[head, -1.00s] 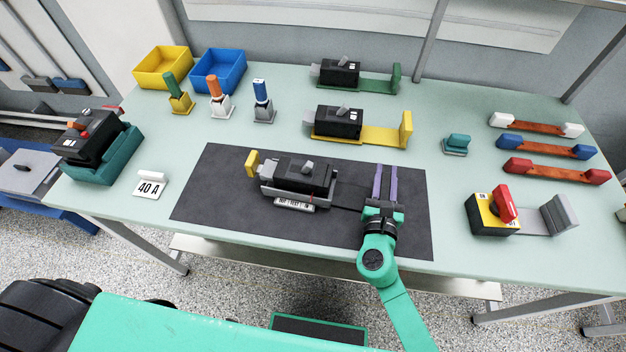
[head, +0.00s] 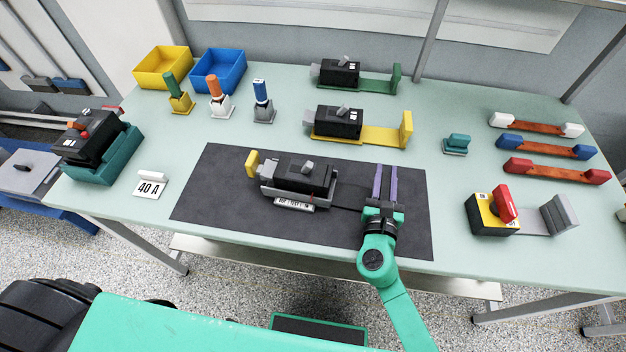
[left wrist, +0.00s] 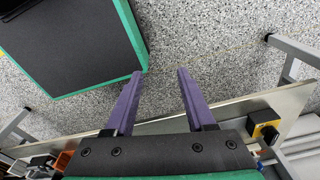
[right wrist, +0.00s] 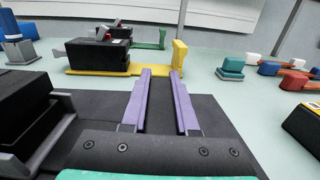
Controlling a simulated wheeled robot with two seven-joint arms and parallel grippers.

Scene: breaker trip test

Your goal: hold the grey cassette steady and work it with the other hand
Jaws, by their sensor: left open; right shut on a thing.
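The grey cassette (head: 297,180) lies on the dark mat (head: 215,195), with a black body on a grey base, a small grey lever on top, a yellow end piece at its left and a label in front. My right gripper (head: 386,168) is over the mat to the right of the cassette, apart from its body. Its purple fingers (right wrist: 160,72) point away across the bench, closed partway; what they grip cannot be made out. My left gripper (left wrist: 160,72) is open and empty in the left wrist view, above the floor by the bench edge, outside the head view.
A yellow cassette (head: 375,136) and a green cassette (head: 370,84) lie behind the mat. A red-handled unit (head: 492,212) stands to the right. A teal-based device (head: 95,150) and a 40 A sign (head: 149,187) are at the left. The mat's left part is clear.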

